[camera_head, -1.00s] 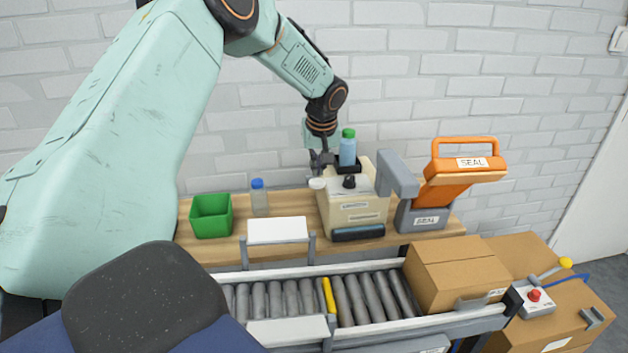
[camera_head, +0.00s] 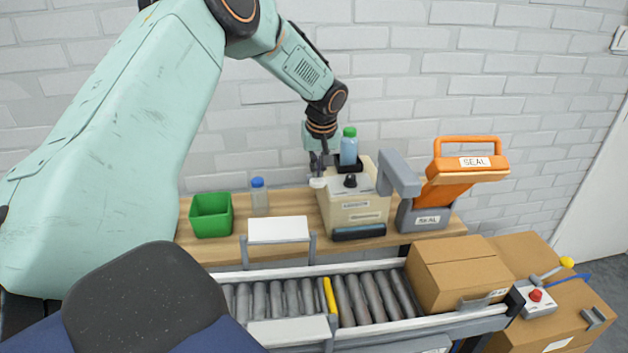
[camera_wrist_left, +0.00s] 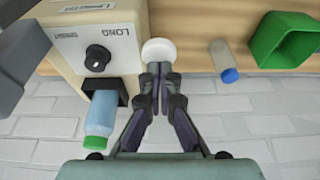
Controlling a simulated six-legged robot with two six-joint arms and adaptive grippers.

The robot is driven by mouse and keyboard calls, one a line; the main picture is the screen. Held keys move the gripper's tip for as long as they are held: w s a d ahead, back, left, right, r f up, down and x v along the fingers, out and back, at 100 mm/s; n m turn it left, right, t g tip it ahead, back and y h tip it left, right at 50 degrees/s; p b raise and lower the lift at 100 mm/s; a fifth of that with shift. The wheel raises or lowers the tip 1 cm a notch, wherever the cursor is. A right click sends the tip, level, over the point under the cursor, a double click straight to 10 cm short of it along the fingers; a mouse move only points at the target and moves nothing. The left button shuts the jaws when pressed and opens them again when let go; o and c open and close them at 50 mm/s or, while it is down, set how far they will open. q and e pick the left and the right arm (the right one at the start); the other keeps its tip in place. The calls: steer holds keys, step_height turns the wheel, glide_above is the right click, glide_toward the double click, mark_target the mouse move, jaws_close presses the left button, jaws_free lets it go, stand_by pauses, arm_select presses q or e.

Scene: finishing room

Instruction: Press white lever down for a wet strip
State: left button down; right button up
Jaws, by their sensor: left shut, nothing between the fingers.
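The cream tape dispenser (camera_head: 355,205) stands on the wooden bench, with a black dial on top; its dial face also shows in the left wrist view (camera_wrist_left: 110,35). The white lever's round end (camera_head: 317,183) is at the dispenser's left side; it shows as a white disc in the left wrist view (camera_wrist_left: 158,50). My left gripper (camera_head: 318,172) is shut and empty, its fingertips (camera_wrist_left: 159,75) right at the white lever end. I cannot tell whether they touch it. No strip is visible at the dispenser's dark front slot. My right gripper is out of view.
A blue bottle with green cap (camera_head: 348,150) stands in a black holder at the dispenser's back. A green bin (camera_head: 211,216) and a blue-capped bottle (camera_head: 259,198) are to the left. An orange-handled sealer (camera_head: 455,182) is close on the right. A roller conveyor (camera_head: 285,298) runs in front.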

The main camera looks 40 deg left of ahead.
arm_select(q)
steer(key=shift+d+f, duration=0.2)
steer(key=shift+f, duration=0.2)
